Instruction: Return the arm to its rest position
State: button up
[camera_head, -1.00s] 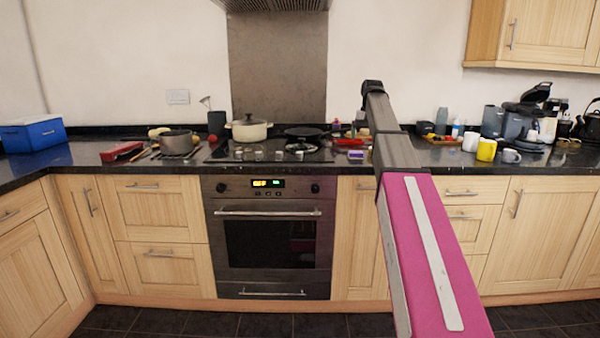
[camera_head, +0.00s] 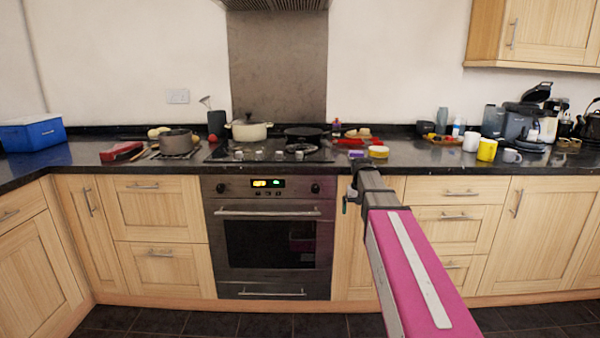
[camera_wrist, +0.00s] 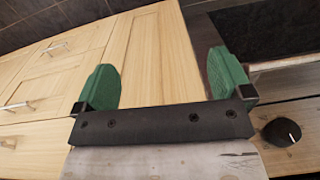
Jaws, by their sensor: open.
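My arm, with its magenta link, reaches forward at the right of the middle in the head view. My gripper (camera_head: 352,194) is at its far end, low in front of the counter edge, beside the oven's right side. In the wrist view my gripper (camera_wrist: 165,85) shows two green fingers spread wide apart with nothing between them. Beyond them are a pale wooden cabinet door (camera_wrist: 150,60) and, at the right, part of the oven with a dark knob (camera_wrist: 282,132).
The dark counter (camera_head: 420,155) runs behind the gripper. A yellow-and-white round item (camera_head: 378,152) and a purple item (camera_head: 356,154) lie near its edge. The oven (camera_head: 268,235) is to the left. Mugs, including a yellow one (camera_head: 487,149), stand at the right. The floor ahead looks clear.

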jog(key=s+a+f, duration=0.3)
jog(key=s+f, duration=1.8)
jog(key=s, duration=0.1)
jog(key=shift+s+a+n, duration=0.15)
jog(key=shift+s+n, duration=0.25)
jog(key=shift+c, duration=0.3)
